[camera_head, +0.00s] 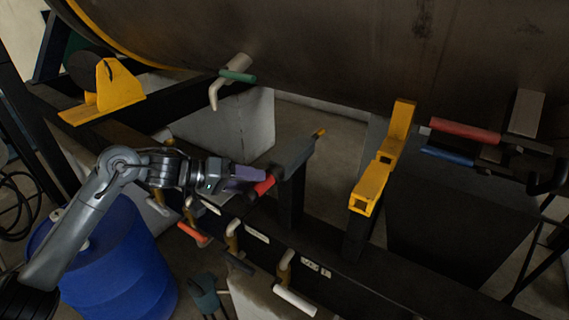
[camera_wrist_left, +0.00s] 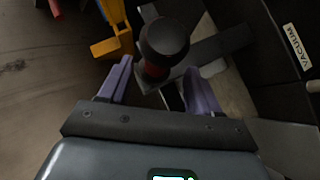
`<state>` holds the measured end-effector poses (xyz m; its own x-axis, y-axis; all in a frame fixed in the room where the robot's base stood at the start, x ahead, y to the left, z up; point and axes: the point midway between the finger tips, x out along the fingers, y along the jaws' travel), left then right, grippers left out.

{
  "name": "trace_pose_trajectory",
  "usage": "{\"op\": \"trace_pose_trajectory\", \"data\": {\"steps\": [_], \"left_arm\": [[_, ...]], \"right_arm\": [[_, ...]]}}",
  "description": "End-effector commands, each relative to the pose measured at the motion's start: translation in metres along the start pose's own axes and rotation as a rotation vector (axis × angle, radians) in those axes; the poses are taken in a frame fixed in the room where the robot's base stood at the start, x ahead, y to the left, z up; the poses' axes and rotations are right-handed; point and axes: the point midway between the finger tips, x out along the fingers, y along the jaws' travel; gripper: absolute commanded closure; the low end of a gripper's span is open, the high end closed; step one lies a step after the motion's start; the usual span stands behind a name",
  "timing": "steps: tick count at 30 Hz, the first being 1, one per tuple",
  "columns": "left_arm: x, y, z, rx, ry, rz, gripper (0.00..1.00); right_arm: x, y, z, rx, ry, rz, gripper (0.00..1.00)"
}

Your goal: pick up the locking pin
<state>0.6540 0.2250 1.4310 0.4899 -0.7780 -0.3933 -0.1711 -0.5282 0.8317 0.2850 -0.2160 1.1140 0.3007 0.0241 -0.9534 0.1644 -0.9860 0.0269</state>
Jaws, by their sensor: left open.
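The locking pin, as far as I can tell, is the red piece with black ends (camera_head: 264,186) at a dark bracket on the frame beam. In the left wrist view its round black knob (camera_wrist_left: 165,36) with a red collar faces the camera. My left gripper (camera_head: 262,177) has purple fingers and is right at the pin in the head view. In the left wrist view the open fingers (camera_wrist_left: 160,84) stand on either side of the pin's lower part, with the knob just beyond the tips. Contact cannot be told. My right gripper is not in view.
A large dark tank (camera_head: 340,50) hangs over the back. A yellow bracket (camera_head: 385,165) stands right of the pin. Red (camera_head: 465,131) and blue (camera_head: 447,156) handles are farther right. Valve handles line the beam, including an orange one (camera_head: 194,235). A blue drum (camera_head: 112,265) stands under my left arm.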

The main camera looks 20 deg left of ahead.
Motion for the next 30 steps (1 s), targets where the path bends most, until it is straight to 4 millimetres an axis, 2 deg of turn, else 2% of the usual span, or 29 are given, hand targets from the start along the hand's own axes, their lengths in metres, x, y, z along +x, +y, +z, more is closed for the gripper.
{"op": "trace_pose_trajectory", "data": {"steps": [7, 12, 21, 23, 30], "left_arm": [[0.027, 0.007, -0.009, 0.000, -0.001, 0.002, 0.37], [0.045, 0.005, -0.008, 0.001, 0.000, 0.001, 0.37], [0.050, 0.003, -0.007, 0.001, 0.000, 0.000, 0.37], [0.050, 0.003, -0.007, 0.001, 0.000, 0.000, 0.43], [0.050, 0.003, -0.008, 0.001, 0.000, 0.000, 0.80]], "right_arm": [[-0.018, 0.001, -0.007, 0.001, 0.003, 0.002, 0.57], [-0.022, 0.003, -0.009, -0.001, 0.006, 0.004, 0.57], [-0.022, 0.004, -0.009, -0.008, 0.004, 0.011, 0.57], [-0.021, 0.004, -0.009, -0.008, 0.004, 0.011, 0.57], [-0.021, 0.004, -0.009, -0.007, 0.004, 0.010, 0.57]]}}
